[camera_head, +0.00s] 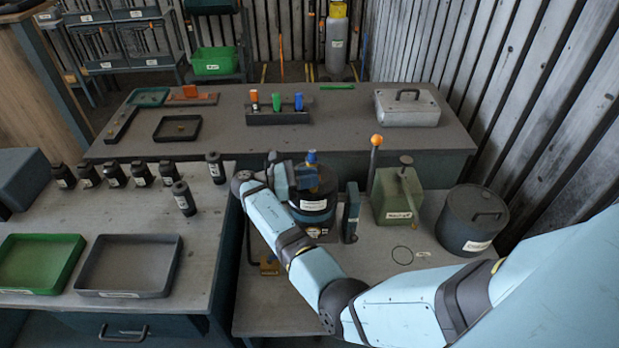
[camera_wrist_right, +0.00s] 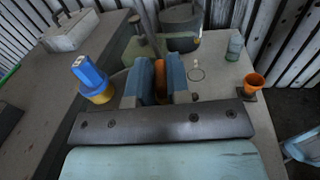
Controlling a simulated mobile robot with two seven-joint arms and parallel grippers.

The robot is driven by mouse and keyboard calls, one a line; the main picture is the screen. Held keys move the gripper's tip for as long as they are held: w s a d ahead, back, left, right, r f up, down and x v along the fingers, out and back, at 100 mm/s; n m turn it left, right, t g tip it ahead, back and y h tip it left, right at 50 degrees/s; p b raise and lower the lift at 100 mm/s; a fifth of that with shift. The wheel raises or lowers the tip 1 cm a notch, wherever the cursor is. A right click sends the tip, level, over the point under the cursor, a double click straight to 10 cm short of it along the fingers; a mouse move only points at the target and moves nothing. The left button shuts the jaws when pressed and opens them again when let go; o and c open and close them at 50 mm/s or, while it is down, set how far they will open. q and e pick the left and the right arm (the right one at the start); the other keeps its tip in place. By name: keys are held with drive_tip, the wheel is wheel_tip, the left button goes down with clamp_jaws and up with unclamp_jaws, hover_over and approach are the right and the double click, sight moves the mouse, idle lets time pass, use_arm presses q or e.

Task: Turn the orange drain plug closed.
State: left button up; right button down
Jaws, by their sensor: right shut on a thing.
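My right gripper (camera_head: 292,178) reaches in from the right of the head view, beside the dark round housing (camera_head: 313,204) on the middle table. In the right wrist view its two blue fingers (camera_wrist_right: 161,88) are closed on an orange piece, which I take to be the orange drain plug (camera_wrist_right: 159,72). Only a narrow upright strip of the plug shows between the fingers. I cannot tell its turn angle. In the head view I cannot make out the plug at the gripper. A blue top (camera_head: 312,158) stands above the housing. My left gripper is not in view.
A green block (camera_head: 397,195), an orange-knobbed lever (camera_head: 377,142) and a dark lidded pot (camera_head: 472,222) stand right of the housing. In the wrist view a blue-and-yellow part (camera_wrist_right: 92,78) is close left of the fingers, and an orange cup (camera_wrist_right: 255,84) is to the right.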

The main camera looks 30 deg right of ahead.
drive_tip(key=shift+m+g, duration=0.3)
drive_tip(key=shift+g, duration=0.1)
drive_tip(key=c, duration=1.2)
unclamp_jaws()
drive_tip(key=shift+d, duration=0.1)
drive_tip(key=shift+o, duration=0.2)
